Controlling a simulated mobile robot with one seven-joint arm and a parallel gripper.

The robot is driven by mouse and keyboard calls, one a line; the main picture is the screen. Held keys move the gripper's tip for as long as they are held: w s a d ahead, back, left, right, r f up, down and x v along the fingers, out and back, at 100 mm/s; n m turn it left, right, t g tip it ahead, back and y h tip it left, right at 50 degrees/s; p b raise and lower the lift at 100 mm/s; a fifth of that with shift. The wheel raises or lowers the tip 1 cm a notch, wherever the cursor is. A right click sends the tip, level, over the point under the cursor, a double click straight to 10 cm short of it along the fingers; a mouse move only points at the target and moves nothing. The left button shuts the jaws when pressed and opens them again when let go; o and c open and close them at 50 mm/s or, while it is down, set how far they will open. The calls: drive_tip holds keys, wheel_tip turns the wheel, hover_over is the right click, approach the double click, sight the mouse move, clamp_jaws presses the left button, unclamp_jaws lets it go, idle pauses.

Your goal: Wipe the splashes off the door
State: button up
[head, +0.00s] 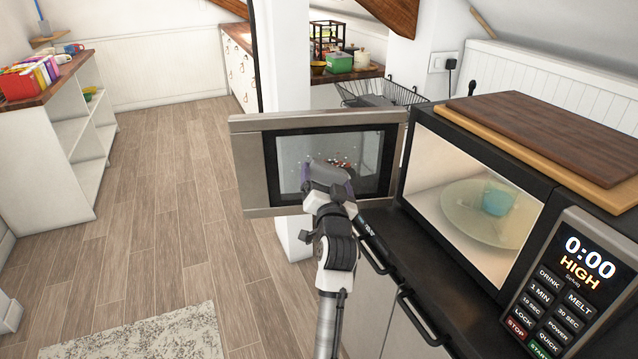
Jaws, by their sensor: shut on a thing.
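The microwave (560,190) stands on the dark counter at the right. Its door (252,172) is swung wide open to the left, its inner side towards me. Small brown and reddish splashes (343,163) show on the door's dark-framed window, just above my gripper. My gripper (328,180) is in front of the window's lower middle, shut on a greyish-purple wiping cloth or sponge (350,188). The gripper hides most of it and part of the window. I cannot tell whether it touches the glass.
A blue cup (497,198) stands on the glass turntable (458,212) inside the microwave. Wooden boards (550,130) lie on top. A wire dish rack (385,95) is behind the door. Cupboard handles (420,318) stick out below the counter.

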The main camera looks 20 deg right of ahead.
sight(342, 177)
drive_tip(key=shift+s+d+b, duration=0.15)
drive_tip(key=shift+d+b, duration=0.25)
drive_tip(key=shift+d, duration=0.5)
drive_tip(key=shift+s+d+b, duration=0.15)
drive_tip(key=shift+d+b, duration=0.25)
drive_tip(key=shift+d, duration=0.5)
